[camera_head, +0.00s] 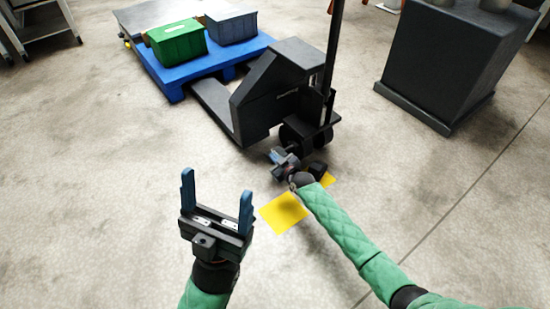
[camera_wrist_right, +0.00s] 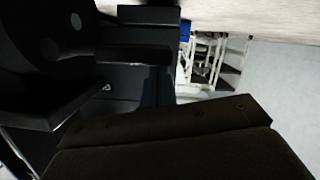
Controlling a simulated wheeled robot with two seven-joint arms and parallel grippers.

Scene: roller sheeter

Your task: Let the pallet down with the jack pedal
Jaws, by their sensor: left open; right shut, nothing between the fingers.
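The dark pallet jack (camera_head: 275,95) stands in the upper middle of the head view, its upright handle (camera_head: 333,50) rising out of the top. A blue pallet (camera_head: 170,77) sits over its forks. My right gripper (camera_head: 275,155) is shut and empty, low beside the jack's wheel end. The pedal cannot be made out clearly; my right gripper and wrist cover part of that area. The right wrist view shows dark jack parts (camera_wrist_right: 120,55) close up, and the fingers are hard to tell there. My left gripper (camera_head: 216,195) is open and empty over bare floor, apart from the jack.
A green crate (camera_head: 177,45) and a grey-blue crate (camera_head: 232,27) stand on the pallet. A yellow floor marking (camera_head: 284,211) lies under my right wrist. A large dark block (camera_head: 455,60) stands at the upper right. The floor at left is clear.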

